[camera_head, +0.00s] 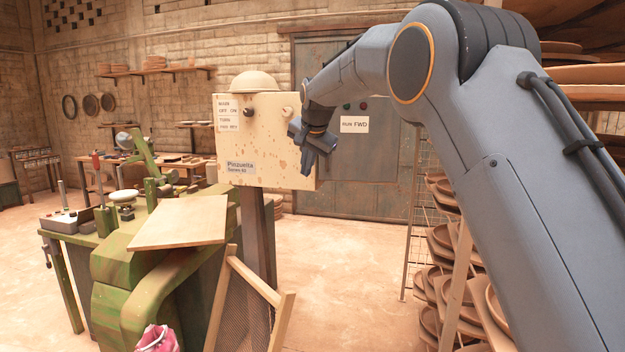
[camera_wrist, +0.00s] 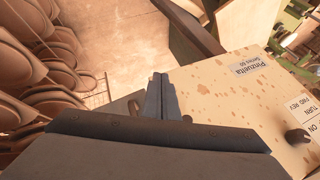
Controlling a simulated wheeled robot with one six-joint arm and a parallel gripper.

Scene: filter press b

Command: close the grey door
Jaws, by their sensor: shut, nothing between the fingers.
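A grey panel (camera_head: 372,155) with small coloured buttons and a "RUN FWD" label shows right of the cream control box (camera_head: 265,140) in the head view. It looks like the grey door. A larger grey-green surface behind it blends with its edges, so I cannot tell its hinge or how far it stands open. My gripper (camera_head: 308,168) is shut and empty, pointing down by the box's right edge. In the wrist view, my fingertips (camera_wrist: 160,76) are together beside the cream face (camera_wrist: 225,95). The grey door is not clearly seen there. I cannot tell whether my gripper touches anything.
A dark post (camera_head: 260,235) holds up the box. A green machine (camera_head: 125,275) with a wooden board (camera_head: 180,222) stands at the left. A wooden mesh frame (camera_head: 245,310) leans in front. Racks of brown dishes (camera_head: 440,265) crowd the right. Some floor between is clear.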

